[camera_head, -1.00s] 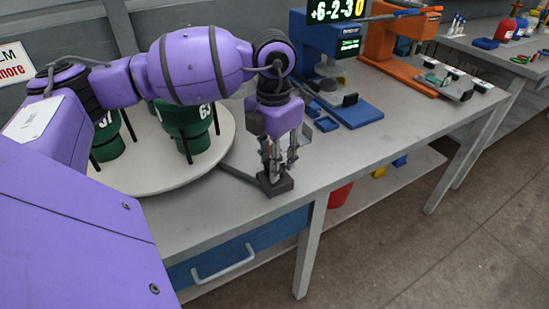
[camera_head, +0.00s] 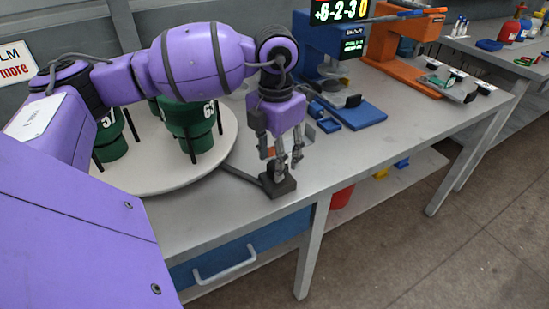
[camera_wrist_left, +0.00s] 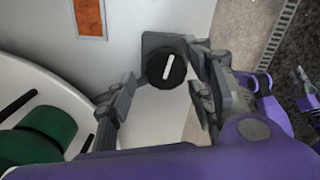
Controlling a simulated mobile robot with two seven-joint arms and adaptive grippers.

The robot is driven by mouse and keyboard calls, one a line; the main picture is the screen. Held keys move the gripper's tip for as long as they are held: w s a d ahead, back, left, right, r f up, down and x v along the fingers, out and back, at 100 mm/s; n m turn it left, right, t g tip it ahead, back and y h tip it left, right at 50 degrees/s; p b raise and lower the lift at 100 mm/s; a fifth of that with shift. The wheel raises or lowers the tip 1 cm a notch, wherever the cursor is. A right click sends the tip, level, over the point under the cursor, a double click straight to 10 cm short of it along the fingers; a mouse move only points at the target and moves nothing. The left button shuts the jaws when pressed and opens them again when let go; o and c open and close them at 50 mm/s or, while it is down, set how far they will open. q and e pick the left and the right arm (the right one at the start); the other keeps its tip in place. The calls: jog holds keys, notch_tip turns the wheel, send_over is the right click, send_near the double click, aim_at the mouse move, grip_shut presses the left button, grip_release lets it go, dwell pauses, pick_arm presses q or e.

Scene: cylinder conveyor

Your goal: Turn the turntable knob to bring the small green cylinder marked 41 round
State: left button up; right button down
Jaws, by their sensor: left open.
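The turntable (camera_head: 160,186) is a pale round disc at the left, partly behind my left arm. Green cylinders stand on it in dark posts; one (camera_head: 192,122) has a number starting with 6, another (camera_head: 108,135) seems marked 57. I see no 41. The turntable knob (camera_wrist_left: 166,68) is round and black with a white line, on a dark base (camera_head: 277,185) at the table's front edge. My left gripper (camera_head: 284,160) points down above the knob, open and empty. In the left wrist view its fingers (camera_wrist_left: 160,88) are spread, one on either side of the knob.
A blue machine with a display (camera_head: 345,95) and an orange one (camera_head: 405,50) stand behind on the right. A purple-and-grey part of mine (camera_wrist_left: 303,85), perhaps the right gripper, shows at the wrist view's right edge.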

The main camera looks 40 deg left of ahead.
pick_arm(q)
notch_tip(320, 180, up, 11)
dwell(0.3)
jog(key=shift+a, duration=0.1)
jog(key=f+m+p, duration=0.1)
jog(key=m+p, duration=0.1)
jog(key=f+m+p, duration=0.1)
jog(key=m, duration=0.2)
jog(key=d+f+m+p, duration=0.1)
jog(key=f+m+p, duration=0.1)
jog(key=shift+m+p, duration=0.3)
jog(key=shift+m, duration=0.1)
jog(key=shift+w+a+f+m, duration=0.1)
jog(key=shift+w+a+m, duration=0.1)
jog(key=shift+m, duration=0.8)
jog(key=shift+f, duration=0.2)
notch_tip(320, 180, down, 7)
jog(key=shift+f, duration=0.15)
pick_arm(e)
notch_tip(320, 180, up, 6)
jog(key=w, duration=0.1)
jog(key=shift+w+d+t, duration=0.15)
jog(key=shift+w+t, duration=0.15)
jog(key=shift+f, duration=0.1)
